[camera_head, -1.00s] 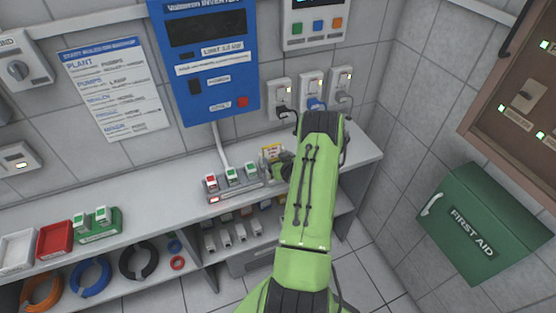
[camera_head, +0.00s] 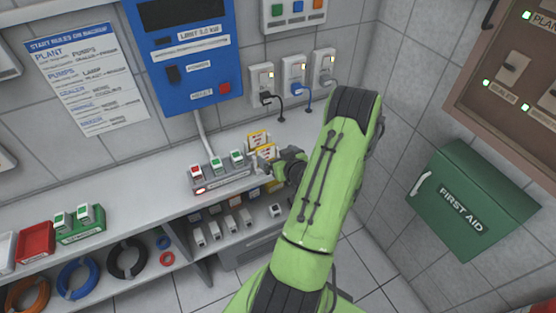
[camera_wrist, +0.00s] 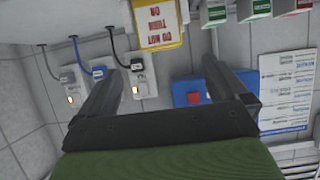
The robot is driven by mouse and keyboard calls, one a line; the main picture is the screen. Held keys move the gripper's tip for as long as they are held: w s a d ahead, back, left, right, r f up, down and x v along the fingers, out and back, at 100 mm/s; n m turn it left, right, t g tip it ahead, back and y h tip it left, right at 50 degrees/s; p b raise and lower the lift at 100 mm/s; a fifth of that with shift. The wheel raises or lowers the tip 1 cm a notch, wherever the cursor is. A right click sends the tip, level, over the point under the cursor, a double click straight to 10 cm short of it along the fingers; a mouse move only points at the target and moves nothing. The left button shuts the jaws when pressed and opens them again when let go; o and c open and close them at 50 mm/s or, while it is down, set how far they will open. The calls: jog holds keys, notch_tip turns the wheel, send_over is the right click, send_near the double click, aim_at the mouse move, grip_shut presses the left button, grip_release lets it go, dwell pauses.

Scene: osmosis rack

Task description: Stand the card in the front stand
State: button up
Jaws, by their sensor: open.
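A yellow-edged card with red lettering (camera_head: 266,153) stands upright on the worktop, at the right end of the switch strip. A second similar card (camera_head: 258,138) shows just behind it. In the wrist view a card (camera_wrist: 158,22) appears at the top edge, beyond and between my fingertips, its lettering upside down. My gripper (camera_wrist: 162,70) is open, its two dark fingers apart with nothing between them. In the head view my gripper (camera_head: 272,165) is close beside the front card, on its right. The card stands are too small or hidden to make out.
The switch strip (camera_head: 222,180) stands left of the cards. Plugged sockets (camera_head: 293,75) with cables are on the wall behind. A blue inverter box (camera_head: 188,50) hangs above. The worktop (camera_head: 140,182) is clear left of the strip. A green first-aid box (camera_head: 470,200) is at right.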

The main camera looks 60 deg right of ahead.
jog(key=w+a+r+n+y, duration=0.3)
jog(key=w+a+r, duration=0.15)
jog(key=a, duration=0.25)
jog(key=w+a+r+n+y, duration=0.3)
jog(key=w+a+y, duration=0.15)
jog(key=a, duration=0.25)
jog(key=a+r+n+g+y, duration=0.2)
jog(key=a+r+n, duration=0.15)
jog(key=a, duration=0.85)
jog(key=s+a+r+m+g+h, duration=0.1)
jog(key=s+a+r, duration=0.3)
jog(key=s, duration=0.4)
jog(key=s+a+r+m+g+h, duration=0.2)
jog(key=s+a+r, duration=0.3)
jog(key=s, duration=0.4)
jog(key=shift+r, duration=0.35)
jog(key=shift+s+d+m, duration=0.1)
jog(key=shift+m, duration=0.15)
